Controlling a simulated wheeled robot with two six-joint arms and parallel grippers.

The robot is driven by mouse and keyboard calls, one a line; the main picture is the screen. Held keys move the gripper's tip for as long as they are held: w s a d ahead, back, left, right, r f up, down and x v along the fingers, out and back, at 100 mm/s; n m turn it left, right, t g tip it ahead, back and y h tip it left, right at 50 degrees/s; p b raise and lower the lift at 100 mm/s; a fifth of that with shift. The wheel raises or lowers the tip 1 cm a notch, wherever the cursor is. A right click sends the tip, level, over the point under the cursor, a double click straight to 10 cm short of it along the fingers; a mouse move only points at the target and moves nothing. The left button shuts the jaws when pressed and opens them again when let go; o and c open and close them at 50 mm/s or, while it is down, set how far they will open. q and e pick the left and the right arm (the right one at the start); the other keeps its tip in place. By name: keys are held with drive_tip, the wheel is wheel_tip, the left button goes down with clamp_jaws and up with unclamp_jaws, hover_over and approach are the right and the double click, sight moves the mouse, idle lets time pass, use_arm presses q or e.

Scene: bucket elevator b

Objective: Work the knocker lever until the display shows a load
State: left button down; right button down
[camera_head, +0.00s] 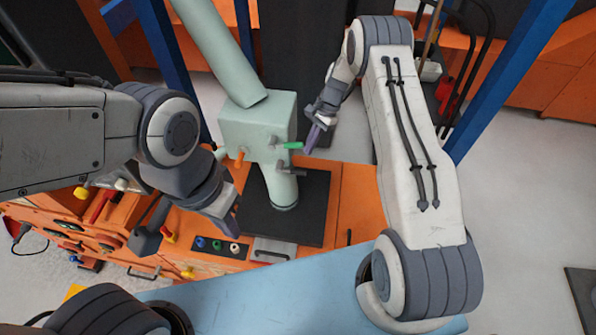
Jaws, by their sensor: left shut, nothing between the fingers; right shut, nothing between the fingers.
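A pale green housing (258,125) stands on a pipe at the centre. It has an orange handle (239,159) on its left, a green handle (291,145) on its right and a grey lever (290,171) below that. I cannot tell which of these is the knocker lever. My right gripper (312,139) is shut and empty, just right of the green handle's tip; I cannot tell whether they touch. My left gripper (232,214) is shut and empty, low and left of the pipe, above the orange console. I cannot make out a load display.
The orange console (355,205) carries a black plate (312,205), a row of coloured buttons (217,244) and a metal handle (272,250). A dark block-ended lever (145,242) stands beside my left forearm. Blue posts (505,80) rise on both sides.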

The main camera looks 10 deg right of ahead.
drive_tip(key=b+x, duration=0.2)
drive_tip(key=x, duration=0.5)
idle(0.3)
